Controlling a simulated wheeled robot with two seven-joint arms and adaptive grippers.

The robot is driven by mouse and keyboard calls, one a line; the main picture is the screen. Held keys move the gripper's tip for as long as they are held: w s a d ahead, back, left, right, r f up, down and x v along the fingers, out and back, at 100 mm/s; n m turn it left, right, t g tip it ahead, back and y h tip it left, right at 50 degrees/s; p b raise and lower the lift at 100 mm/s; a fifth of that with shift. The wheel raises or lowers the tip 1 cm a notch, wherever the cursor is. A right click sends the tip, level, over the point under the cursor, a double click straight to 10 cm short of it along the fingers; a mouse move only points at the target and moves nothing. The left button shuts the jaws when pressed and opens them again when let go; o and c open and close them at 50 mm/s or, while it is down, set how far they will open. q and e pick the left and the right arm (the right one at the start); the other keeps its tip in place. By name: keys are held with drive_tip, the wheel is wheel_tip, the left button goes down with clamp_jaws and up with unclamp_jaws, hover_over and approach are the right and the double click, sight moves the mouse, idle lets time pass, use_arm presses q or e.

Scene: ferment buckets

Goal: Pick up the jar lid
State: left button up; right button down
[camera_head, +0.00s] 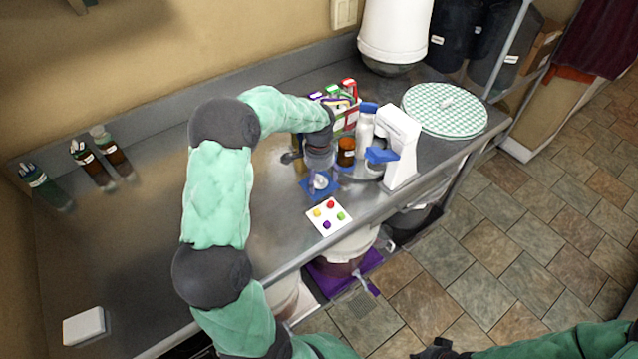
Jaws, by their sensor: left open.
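A small round white piece, which looks like the jar lid (320,182), lies on a blue square mat (331,190) on the steel counter. My left gripper (317,168) is open and points down just above and behind it. The gripper partly covers the mat, and I cannot tell whether its fingers touch the white piece. My right arm comes in at the bottom right; a dark part at its end (440,350) is cut off by the frame edge, so its jaws are unclear.
Close right of my left gripper stand a brown jar (346,151), a white bottle (365,128) and a white stand device (401,146). A white card with coloured dots (329,216) lies in front. A round checked cover (445,109) is at right. The left counter is mostly clear.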

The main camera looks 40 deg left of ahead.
use_arm(q)
drive_tip(key=c, duration=1)
drive_tip(key=shift+r, duration=0.1)
